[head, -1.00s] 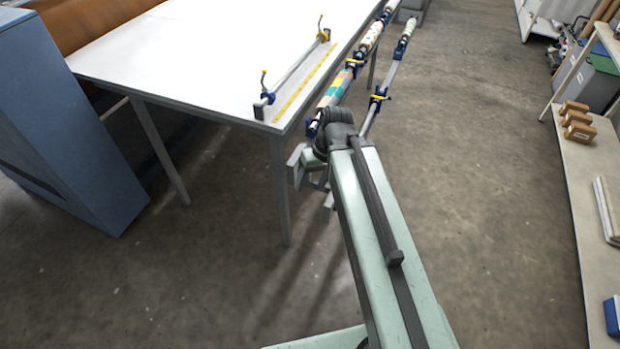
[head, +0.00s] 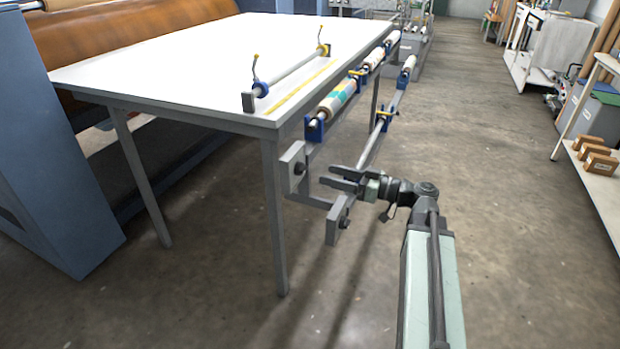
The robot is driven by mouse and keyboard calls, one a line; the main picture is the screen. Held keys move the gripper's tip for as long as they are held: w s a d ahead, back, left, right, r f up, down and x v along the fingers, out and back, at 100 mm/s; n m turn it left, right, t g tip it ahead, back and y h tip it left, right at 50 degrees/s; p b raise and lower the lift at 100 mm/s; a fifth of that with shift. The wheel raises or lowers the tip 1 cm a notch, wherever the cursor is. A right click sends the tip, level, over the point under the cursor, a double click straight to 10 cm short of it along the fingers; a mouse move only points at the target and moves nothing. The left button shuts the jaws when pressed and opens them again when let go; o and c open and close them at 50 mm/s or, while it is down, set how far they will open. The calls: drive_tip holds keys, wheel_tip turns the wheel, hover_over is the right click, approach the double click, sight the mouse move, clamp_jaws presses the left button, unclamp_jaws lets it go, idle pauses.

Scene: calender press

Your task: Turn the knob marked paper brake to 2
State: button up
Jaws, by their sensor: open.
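Two grey plates, each with a dark knob, are mounted on the frame at the near end of the white table. The upper-left knob (head: 299,168) is by the table corner, and the lower-right knob (head: 344,223) is on a lower bracket. I cannot read any marking on either, so I cannot tell which one is the paper brake or where it points. My gripper (head: 329,176) is open and empty, its fingers pointing left. In the picture it lies between the two knobs, right of the upper one and above the lower one. It appears to touch neither.
The white table (head: 180,60) carries a bar with yellow levers (head: 290,75) and a yellow ruler (head: 300,88). Rolls of patterned paper (head: 338,98) hang along its right side. A blue machine cabinet (head: 50,150) stands left. The floor at right is clear up to a shelf (head: 605,185).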

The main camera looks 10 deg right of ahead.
sight(306, 169)
drive_tip(key=x, duration=0.7)
drive_tip(key=shift+w+a, duration=0.15)
drive_tip(key=shift+a, duration=0.05)
drive_tip(key=shift+c, duration=0.3)
clamp_jaws()
